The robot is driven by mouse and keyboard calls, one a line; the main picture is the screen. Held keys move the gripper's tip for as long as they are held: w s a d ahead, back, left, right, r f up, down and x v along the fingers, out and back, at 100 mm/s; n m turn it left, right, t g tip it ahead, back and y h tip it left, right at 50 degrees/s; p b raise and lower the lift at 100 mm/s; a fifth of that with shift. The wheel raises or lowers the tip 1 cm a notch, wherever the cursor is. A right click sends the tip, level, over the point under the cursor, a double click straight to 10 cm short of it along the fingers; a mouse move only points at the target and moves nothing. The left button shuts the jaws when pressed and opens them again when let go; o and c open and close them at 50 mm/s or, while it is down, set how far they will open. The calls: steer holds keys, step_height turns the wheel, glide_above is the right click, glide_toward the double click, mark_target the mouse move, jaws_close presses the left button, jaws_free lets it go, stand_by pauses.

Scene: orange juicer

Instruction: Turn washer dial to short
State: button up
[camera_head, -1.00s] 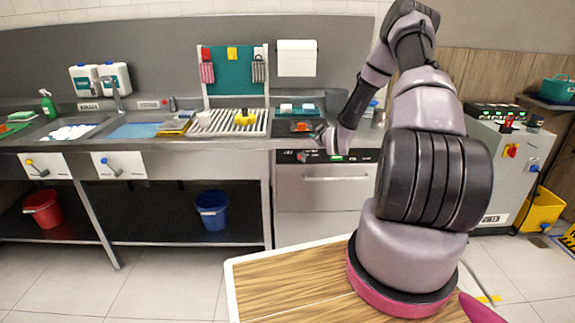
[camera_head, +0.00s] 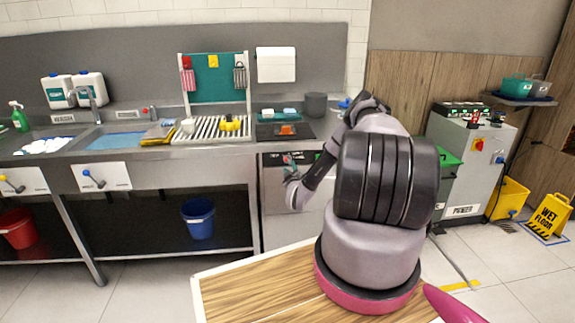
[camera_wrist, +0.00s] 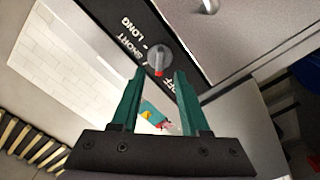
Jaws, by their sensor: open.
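The washer (camera_head: 276,190) is the steel-fronted unit under the counter, partly hidden by my arm. In the wrist view its dark control strip carries a round grey dial (camera_wrist: 158,54) with a red pointer mark. The labels LONG, SHORT and OFF stand around the dial. The red mark faces down in the picture, towards the OFF label and away from LONG. My gripper (camera_wrist: 159,72) is open, its two green fingers reaching towards the dial, one to each side of it in the picture. Contact cannot be told. In the head view my gripper (camera_head: 290,168) is small in front of the washer.
A steel counter with sinks and a drying rack (camera_head: 212,130) runs above and left of the washer. A blue bucket (camera_head: 198,218) stands on the lower shelf. A grey machine (camera_head: 470,165) and a yellow wet-floor sign (camera_head: 550,214) stand at right.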

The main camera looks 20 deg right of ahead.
mark_target(288, 163)
steer(key=x, duration=0.5)
steer(key=shift+w, duration=0.1)
jaws_close()
